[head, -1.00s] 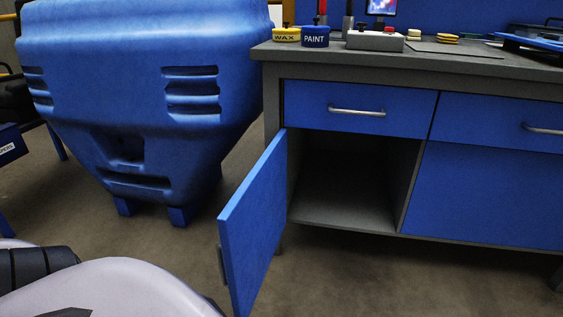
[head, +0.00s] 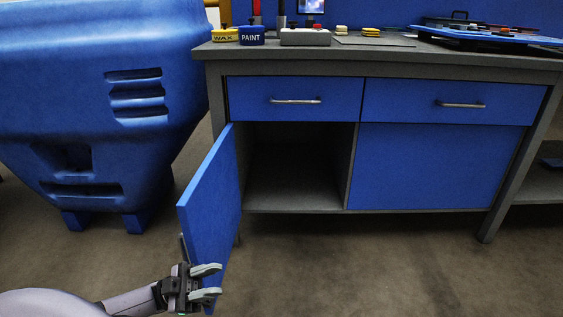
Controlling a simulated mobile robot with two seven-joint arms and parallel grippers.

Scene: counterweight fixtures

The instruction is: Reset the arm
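My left gripper (head: 213,282) is at the lower left of the head view, at the end of my grey arm. Its two grey fingers point right and are spread apart, with nothing visible between them. It is in front of the lower part of the open blue cabinet door (head: 210,197). I cannot tell whether it touches the door. The door stands swung out from the left compartment (head: 292,170) of the workbench, which looks empty and dark inside. My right gripper is not in view.
A large blue bin-like body (head: 75,100) stands left of the workbench. The benchtop (head: 375,42) holds a wax tin (head: 225,35), a paint tin (head: 251,36), a button box (head: 305,37) and a blue tray (head: 485,37). The floor (head: 370,270) before the bench is clear.

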